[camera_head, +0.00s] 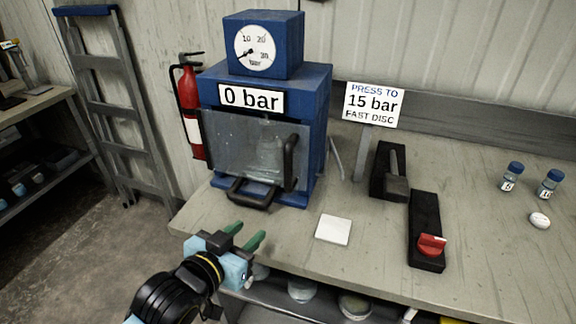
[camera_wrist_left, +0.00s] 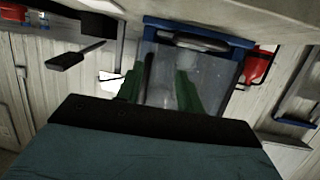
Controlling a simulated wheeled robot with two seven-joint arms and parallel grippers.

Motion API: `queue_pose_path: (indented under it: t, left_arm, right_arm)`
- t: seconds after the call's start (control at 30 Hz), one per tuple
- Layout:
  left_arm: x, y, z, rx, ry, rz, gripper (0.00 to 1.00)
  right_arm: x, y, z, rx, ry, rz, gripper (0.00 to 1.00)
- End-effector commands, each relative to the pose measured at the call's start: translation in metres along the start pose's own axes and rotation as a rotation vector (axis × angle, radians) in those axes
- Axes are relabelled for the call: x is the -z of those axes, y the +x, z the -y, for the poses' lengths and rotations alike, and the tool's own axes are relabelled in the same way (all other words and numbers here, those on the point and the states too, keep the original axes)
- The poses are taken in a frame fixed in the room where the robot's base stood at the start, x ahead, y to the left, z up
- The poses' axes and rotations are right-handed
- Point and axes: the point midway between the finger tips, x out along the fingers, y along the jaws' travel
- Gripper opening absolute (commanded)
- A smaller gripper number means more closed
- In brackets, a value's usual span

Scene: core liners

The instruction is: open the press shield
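The blue press (camera_head: 320,110) stands on the bench, with a dial gauge and a "0 bar" sign. Its clear shield (camera_head: 232,146) covers the front and looks closed. A black vertical handle (camera_head: 290,162) is on the shield's right side. A black loop handle (camera_head: 252,194) sticks out at the press's bottom front. My left gripper (camera_head: 249,236) is open and empty, in front of and below the press, apart from it. In the left wrist view the shield (camera_wrist_left: 205,75) shows upside down beyond the green fingers (camera_wrist_left: 154,92). My right gripper is not in view.
A white tile (camera_head: 333,229) lies on the bench right of my gripper. A black lever unit (camera_head: 389,172) and a red-knob box (camera_head: 428,235) stand farther right. A sign (camera_head: 372,104) stands behind. Two blue-capped vials (camera_head: 511,176) are at far right. A fire extinguisher (camera_head: 188,105) hangs left.

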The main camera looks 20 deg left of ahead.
Motion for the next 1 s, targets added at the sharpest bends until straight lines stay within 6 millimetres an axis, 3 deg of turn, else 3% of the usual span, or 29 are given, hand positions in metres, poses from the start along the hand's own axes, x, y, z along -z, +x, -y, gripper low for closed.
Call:
queue_pose_path:
  t: [0.03,0.1,0.23,0.47,1.0]
  left_arm:
    - [0.021,0.001,-0.002,-0.015,0.002,-0.083,0.37]
    - [0.043,0.001,-0.004,-0.033,-0.002,-0.177,0.37]
    - [0.067,-0.001,-0.007,-0.057,-0.003,-0.279,0.37]
    - [0.079,0.014,-0.009,-0.063,-0.005,-0.311,0.37]
    - [0.107,0.107,-0.015,-0.062,-0.004,-0.307,0.37]
  right_arm:
    - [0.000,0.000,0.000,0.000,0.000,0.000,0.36]
    - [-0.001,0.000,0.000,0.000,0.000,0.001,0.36]
    - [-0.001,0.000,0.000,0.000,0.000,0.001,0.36]
    - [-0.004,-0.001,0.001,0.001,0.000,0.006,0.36]
    - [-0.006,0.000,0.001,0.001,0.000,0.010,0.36]
